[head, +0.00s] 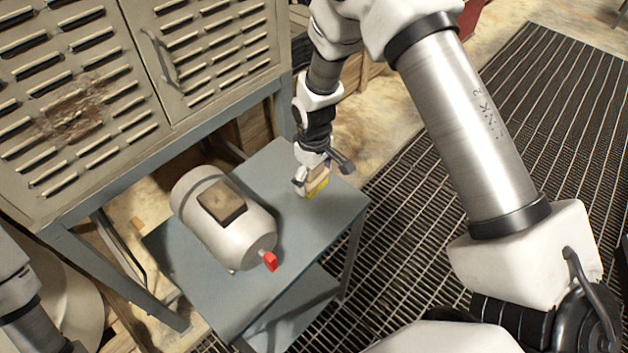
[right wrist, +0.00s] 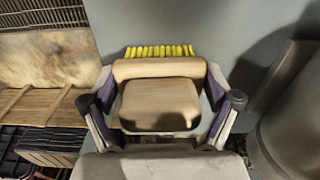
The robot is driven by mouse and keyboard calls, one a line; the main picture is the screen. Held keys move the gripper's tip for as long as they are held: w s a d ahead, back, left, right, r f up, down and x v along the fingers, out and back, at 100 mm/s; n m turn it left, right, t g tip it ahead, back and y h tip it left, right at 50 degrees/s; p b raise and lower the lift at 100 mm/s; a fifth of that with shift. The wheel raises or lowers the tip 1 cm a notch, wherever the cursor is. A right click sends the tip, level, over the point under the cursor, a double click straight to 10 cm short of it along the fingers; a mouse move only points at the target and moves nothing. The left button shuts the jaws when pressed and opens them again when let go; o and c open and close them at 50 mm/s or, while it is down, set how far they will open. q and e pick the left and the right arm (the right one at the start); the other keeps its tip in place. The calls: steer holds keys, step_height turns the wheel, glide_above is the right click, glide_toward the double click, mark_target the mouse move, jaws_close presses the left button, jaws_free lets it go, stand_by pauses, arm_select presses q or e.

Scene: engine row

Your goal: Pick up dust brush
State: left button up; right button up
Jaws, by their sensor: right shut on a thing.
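The dust brush (right wrist: 160,95) has a tan wooden body and a row of yellow bristles, seen in the right wrist view. In the head view the brush (head: 318,187) is a small tan and yellow shape at the far right part of the small blue-grey table (head: 262,292). My right gripper (head: 312,183) points down over it, and its fingers are shut on the brush's sides, as the right wrist view (right wrist: 162,110) shows. I cannot tell whether the bristles touch the table top. My left gripper is not in view; only part of my left arm shows at the lower left.
A white-grey motor (head: 205,235) with a red tip lies on the table, left of the brush. A vented metal cabinet (head: 130,100) stands behind on the left. Dark metal floor grating (head: 420,250) lies to the right. The table's front right corner is bare.

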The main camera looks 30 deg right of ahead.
steer(key=shift+s+r+b, duration=0.25)
steer(key=shift+r, duration=0.25)
steer(key=shift+s+r+b, duration=0.25)
steer(key=shift+r, duration=0.2)
steer(key=s+d+r+b, duration=0.1)
steer(key=s+b, duration=0.5)
steer(key=s, duration=0.9)
steer(key=shift+d+r, duration=0.25)
steer(key=shift+r, duration=0.1)
